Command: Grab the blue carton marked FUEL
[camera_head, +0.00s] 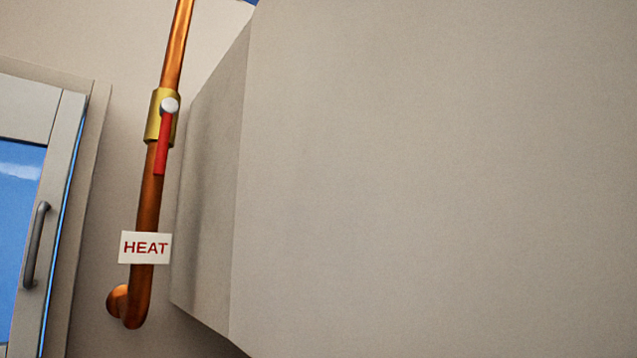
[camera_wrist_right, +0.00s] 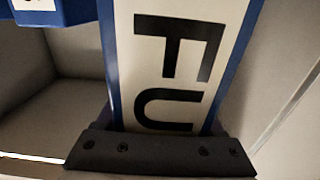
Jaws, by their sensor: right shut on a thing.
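A blue carton (camera_wrist_right: 107,42) with a white label fills the middle of the right wrist view. The black letters "FU" show on the label, turned sideways; the rest of the word is hidden or out of the picture. My right gripper (camera_wrist_right: 160,145) is at the bottom of that view and is shut on this carton, with its dark body across the carton's lower part. The head view shows neither the carton nor a gripper. My left gripper is in neither view.
Another blue thing with a white label (camera_wrist_right: 50,12) is at the upper left of the wrist view, by pale walls. The head view shows a copper pipe (camera_head: 150,195) with a red-handled valve, a HEAT sign (camera_head: 145,248), a glazed door (camera_head: 25,220) and a large beige block (camera_head: 430,180).

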